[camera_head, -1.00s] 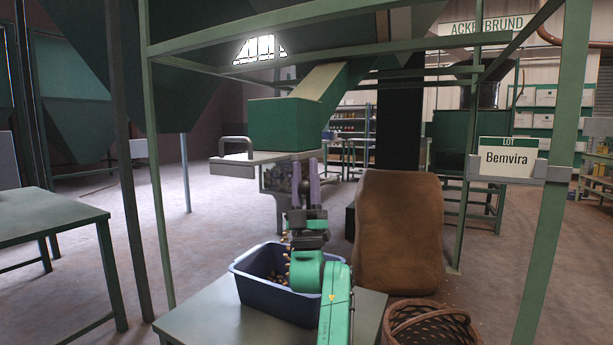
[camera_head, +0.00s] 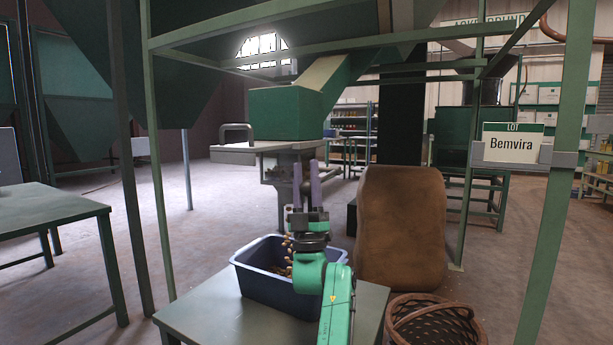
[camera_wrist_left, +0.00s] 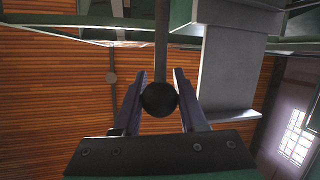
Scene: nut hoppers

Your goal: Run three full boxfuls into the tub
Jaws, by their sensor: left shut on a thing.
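The blue tub (camera_head: 268,288) stands on a low green table, with brown nuts (camera_head: 283,271) in it. Several nuts show in the air above its rim, just behind my gripper. The green metal box (camera_head: 287,113) sits below a sloping chute, over a grey stand. My left gripper (camera_head: 308,180) is upright above the tub's back rim, in front of the stand. In the left wrist view its two fingers are shut on a dark ball knob (camera_wrist_left: 159,99) at the end of a rod (camera_wrist_left: 161,45). The box's inside is hidden. My right gripper is out of view.
A grey plate with a dark handle (camera_head: 237,131) juts out left of the box. A brown sack (camera_head: 402,230) and a wicker basket (camera_head: 435,322) stand right of the tub. Green frame posts flank the area. The lot sign (camera_head: 513,142) reads Bemvira. Another table (camera_head: 45,218) stands left.

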